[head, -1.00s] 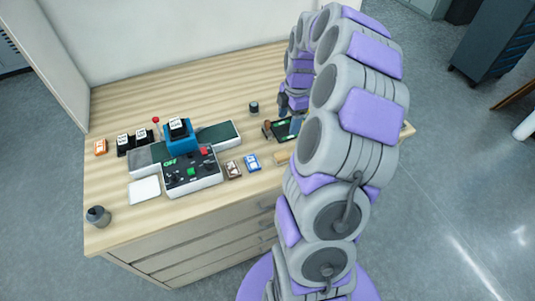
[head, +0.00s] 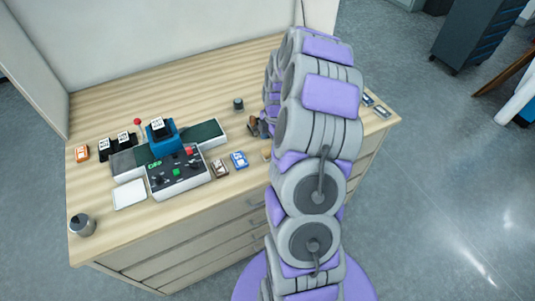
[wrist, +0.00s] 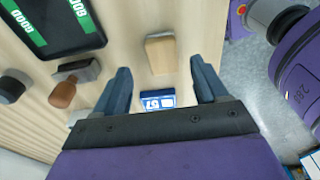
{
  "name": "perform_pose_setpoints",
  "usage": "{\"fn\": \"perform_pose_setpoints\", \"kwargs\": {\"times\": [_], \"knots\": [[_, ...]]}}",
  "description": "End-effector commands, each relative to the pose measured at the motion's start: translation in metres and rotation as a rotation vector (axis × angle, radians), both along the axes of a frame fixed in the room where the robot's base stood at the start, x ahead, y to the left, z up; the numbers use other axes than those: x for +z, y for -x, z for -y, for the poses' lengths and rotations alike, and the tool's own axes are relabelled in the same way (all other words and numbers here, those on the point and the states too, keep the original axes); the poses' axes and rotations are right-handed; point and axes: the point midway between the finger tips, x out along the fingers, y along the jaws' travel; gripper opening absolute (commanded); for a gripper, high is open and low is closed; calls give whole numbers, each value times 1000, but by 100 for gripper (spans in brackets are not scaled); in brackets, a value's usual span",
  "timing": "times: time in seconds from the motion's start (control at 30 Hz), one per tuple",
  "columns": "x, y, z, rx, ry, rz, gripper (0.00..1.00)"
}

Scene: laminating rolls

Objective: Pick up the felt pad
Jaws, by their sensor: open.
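A small tan block (wrist: 160,53), which looks like the felt pad, lies on the wooden table in the wrist view. Its edge also shows beside my arm in the head view (head: 266,154). My gripper (wrist: 159,68) is open and empty, its two dark blue fingers apart. In the picture the block lies between and just beyond the fingertips, with no clear contact. I cannot tell the gripper's height above it. In the head view my arm hides the gripper.
A blue-and-white card (wrist: 157,99) shows between the fingers.

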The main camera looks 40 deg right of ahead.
Motion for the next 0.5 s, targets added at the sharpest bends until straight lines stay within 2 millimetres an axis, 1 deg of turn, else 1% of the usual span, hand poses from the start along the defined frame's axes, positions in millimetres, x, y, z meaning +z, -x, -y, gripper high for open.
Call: {"fn": "perform_pose_setpoints", "kwargs": {"times": [0.2, 0.3, 0.5], "knots": [[-32, 3, -9, 0, -4, -5, 72], [-42, 2, -10, 0, 1, -1, 72], [-43, 2, -12, 0, 3, 0, 72]]}}
